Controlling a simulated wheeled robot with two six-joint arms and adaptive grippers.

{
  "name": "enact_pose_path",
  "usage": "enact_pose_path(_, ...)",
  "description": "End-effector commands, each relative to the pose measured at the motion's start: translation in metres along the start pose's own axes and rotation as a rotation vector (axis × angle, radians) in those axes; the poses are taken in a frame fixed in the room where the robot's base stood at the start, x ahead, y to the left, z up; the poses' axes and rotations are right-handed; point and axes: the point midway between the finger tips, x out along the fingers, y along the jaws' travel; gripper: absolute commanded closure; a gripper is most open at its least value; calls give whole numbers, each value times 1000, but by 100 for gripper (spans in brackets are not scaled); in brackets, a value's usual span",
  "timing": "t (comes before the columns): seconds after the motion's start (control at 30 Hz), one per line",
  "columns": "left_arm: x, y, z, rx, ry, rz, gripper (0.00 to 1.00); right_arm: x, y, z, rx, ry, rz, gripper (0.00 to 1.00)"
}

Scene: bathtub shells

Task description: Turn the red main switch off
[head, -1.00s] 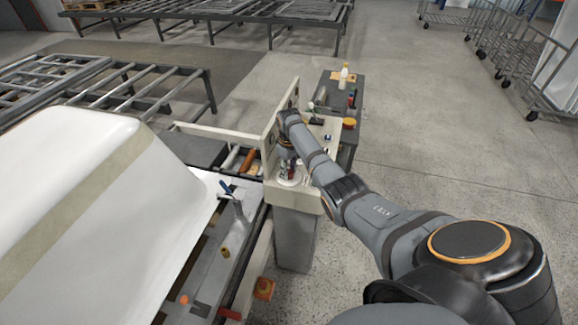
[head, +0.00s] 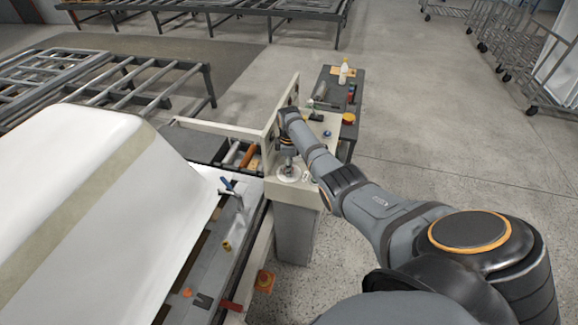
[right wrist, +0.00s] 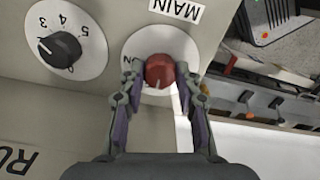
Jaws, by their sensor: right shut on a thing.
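The red main switch (right wrist: 160,72) is a round red knob with a pale pointer line, on a white dial plate (right wrist: 150,42) under a "MAIN" label. In the right wrist view, my right gripper (right wrist: 160,88) has its two fingers on either side of the knob, shut on it. In the head view, my right gripper (head: 287,160) is over the control panel (head: 310,185), and the knob is hidden there. My left gripper is not in view.
A black numbered knob (right wrist: 60,50) sits beside the red one. A white tub shell (head: 90,190) lies left of the panel. A dark side table (head: 335,90) with a bottle stands behind it. Open floor lies to the right.

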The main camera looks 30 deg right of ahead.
Motion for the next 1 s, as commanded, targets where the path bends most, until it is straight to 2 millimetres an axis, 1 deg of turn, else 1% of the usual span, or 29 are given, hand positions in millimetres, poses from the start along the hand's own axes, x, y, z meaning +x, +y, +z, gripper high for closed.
enact_pose_path(0.47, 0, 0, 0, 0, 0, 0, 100, 0, 0, -1, -15, 1, 1, 99)
enact_pose_path(0.5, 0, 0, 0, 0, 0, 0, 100, 0, 0, -1, -15, 1, 1, 66)
enact_pose_path(0.67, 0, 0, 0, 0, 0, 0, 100, 0, 0, -1, -14, 1, 1, 44)
enact_pose_path(0.9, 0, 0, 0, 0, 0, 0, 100, 0, 0, 0, -13, 1, 0, 44)
enact_pose_path(1.0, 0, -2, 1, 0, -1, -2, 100, -4, 0, 0, -13, 1, 1, 44)
